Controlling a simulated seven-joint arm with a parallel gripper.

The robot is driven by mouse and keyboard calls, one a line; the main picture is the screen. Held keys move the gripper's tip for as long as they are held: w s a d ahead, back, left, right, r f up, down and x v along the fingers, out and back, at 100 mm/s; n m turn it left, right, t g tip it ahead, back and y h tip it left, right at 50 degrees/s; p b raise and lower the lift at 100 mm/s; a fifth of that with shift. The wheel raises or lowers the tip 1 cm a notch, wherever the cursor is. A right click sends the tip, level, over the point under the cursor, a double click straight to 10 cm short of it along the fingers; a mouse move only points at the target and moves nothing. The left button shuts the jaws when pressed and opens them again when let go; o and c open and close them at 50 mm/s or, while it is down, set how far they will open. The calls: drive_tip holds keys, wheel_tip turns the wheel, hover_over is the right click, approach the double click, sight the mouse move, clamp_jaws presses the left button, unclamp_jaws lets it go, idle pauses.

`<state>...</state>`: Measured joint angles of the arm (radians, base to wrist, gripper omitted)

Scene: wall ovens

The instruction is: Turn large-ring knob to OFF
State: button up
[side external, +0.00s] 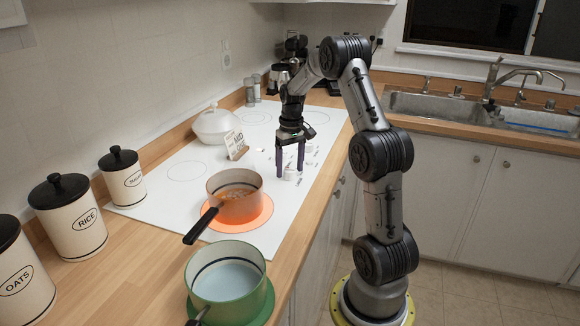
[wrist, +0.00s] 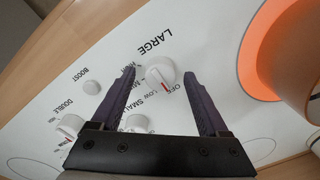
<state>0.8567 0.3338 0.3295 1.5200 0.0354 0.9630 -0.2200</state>
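The large-ring knob (wrist: 160,74) is white, with a red pointer line, below the printed word LARGE in the wrist view. The red line points down and slightly right, close to the printed OFF. My gripper (wrist: 160,76) has dark fingers spread wide, one on each side of the knob, with gaps visible. In the side external view my gripper (side external: 290,168) points down over the knobs on the white cooktop (side external: 185,172). A white knob (side external: 291,174) shows at the fingertips there. Exact fingertip height over the panel is unclear.
Other white knobs (wrist: 137,122) sit near the gripper base. A copper pan (side external: 235,200) stands on a glowing orange ring (side external: 258,222) beside the knobs. A green pot (side external: 228,285) is nearer the camera.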

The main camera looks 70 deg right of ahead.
sight(290, 168)
drive_tip(key=shift+r, duration=0.1)
wheel_tip(290, 168, up, 14)
drive_tip(key=shift+s+d, duration=0.15)
idle(0.4)
drive_tip(key=shift+f, duration=0.2)
